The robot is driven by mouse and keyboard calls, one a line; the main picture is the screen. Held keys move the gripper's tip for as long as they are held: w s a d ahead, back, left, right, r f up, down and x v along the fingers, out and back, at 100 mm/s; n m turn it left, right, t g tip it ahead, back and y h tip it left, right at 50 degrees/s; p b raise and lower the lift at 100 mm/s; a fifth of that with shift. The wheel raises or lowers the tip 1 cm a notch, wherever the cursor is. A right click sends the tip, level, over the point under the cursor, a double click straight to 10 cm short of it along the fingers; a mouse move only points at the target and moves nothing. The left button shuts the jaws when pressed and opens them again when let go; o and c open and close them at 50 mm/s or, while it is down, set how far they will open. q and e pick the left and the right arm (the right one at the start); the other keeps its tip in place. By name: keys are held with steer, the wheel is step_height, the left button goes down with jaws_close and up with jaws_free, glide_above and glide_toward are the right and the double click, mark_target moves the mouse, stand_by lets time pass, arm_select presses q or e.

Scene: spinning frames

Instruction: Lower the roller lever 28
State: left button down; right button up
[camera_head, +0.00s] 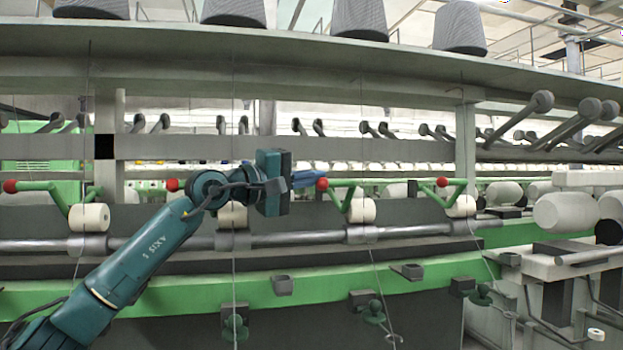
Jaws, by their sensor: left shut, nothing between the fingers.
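Several green roller levers with red ball knobs stand in a row across the spinning frame, all raised roughly level. I see no number marking which is 28. The lever closest to my gripper (340,184) has its red knob (322,184) at the tips of my left gripper (314,178). The blue fingers are shut with nothing between them. They are beside the knob; I cannot tell if they touch it. A white roller (362,211) sits below this lever. My left arm partly hides the lever to the left, whose knob (172,184) still shows. My right gripper is not in view.
Another lever knob (442,182) is to the right, and one (10,186) at the far left. A long metal shaft (300,238) and green rail (330,293) run below. Grey yarn cones (360,18) stand on the beam above. Thin yarns hang down.

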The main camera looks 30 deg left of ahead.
arm_select(q)
steer(key=shift+d+f, duration=0.15)
steer(key=shift+f, duration=0.2)
step_height(320, 180, up, 10)
steer(key=p, duration=0.2)
steer(key=shift+r, duration=0.25)
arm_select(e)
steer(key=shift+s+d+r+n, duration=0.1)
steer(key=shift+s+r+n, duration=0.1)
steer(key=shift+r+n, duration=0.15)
arm_select(q)
steer(key=shift+a, duration=0.2)
